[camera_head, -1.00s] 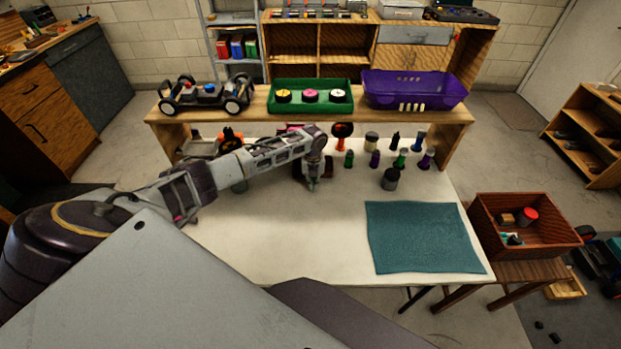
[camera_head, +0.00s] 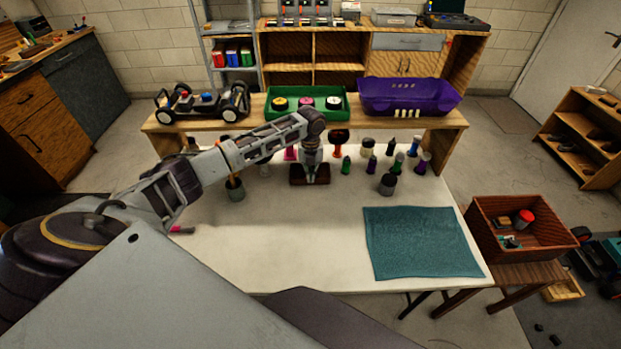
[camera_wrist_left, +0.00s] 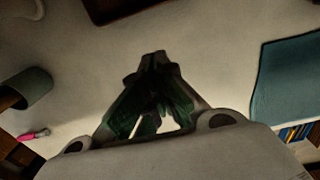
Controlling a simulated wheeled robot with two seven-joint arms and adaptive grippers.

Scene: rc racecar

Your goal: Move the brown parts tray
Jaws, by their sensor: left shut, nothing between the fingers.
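A small dark brown tray (camera_head: 296,178) lies on the white table, towards its back and left of centre. Its edge also shows at the top of the left wrist view (camera_wrist_left: 120,6). My left gripper (camera_head: 311,180) points down in front of the tray and covers part of it. In the left wrist view the fingers (camera_wrist_left: 156,58) are closed together with nothing between them, and the tips appear apart from the tray. The tray's contents are too small to tell. My right gripper is not in view.
A teal mat (camera_head: 420,243) lies at the table's right. Several bottles stand behind, under a shelf (camera_head: 375,117) holding a car, green tray and purple bin. A reddish-brown box (camera_head: 540,257) sits on a stool. The front middle is clear.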

